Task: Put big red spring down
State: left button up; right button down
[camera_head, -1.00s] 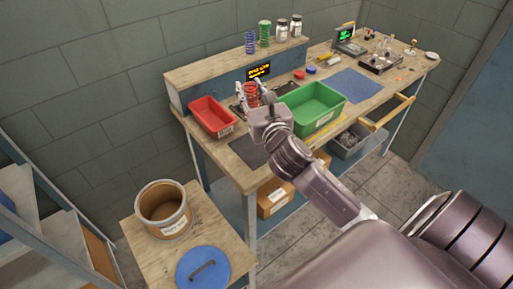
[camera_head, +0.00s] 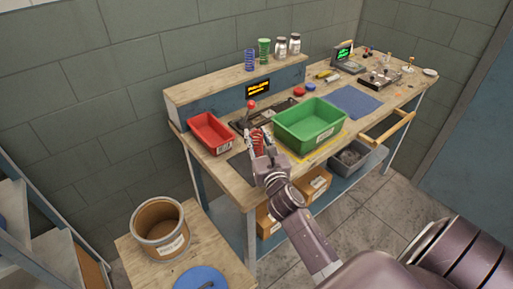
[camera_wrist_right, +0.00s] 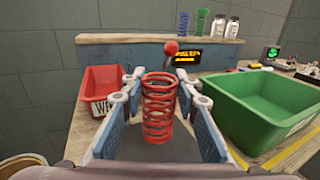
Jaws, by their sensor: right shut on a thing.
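The big red spring (camera_head: 257,140) is upright between the fingers of my right gripper (camera_head: 262,148), which is shut on it. In the right wrist view the spring (camera_wrist_right: 158,105) stands between the two blue-padded fingers of the gripper (camera_wrist_right: 157,112). A dark mat (camera_wrist_right: 150,150) lies below and behind it. I cannot tell whether the spring's lower end touches the mat. My left gripper is not in view.
A red bin (camera_head: 208,134) is left of the spring and a green bin (camera_head: 310,130) is close on its right. Behind are a red-knobbed lever (camera_head: 251,104) and a lit display (camera_head: 258,88). Blue and green springs and jars stand on the shelf (camera_head: 215,83). A blue mat (camera_head: 353,101) is bare.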

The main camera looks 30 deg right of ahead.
aim_at(258, 150)
jog(key=shift+f+b, duration=0.4)
jog(key=shift+f, duration=1.5)
jog(key=shift+f, duration=0.2)
jog(key=c, duration=1.5)
grip_release()
jog(key=shift+r, duration=0.1)
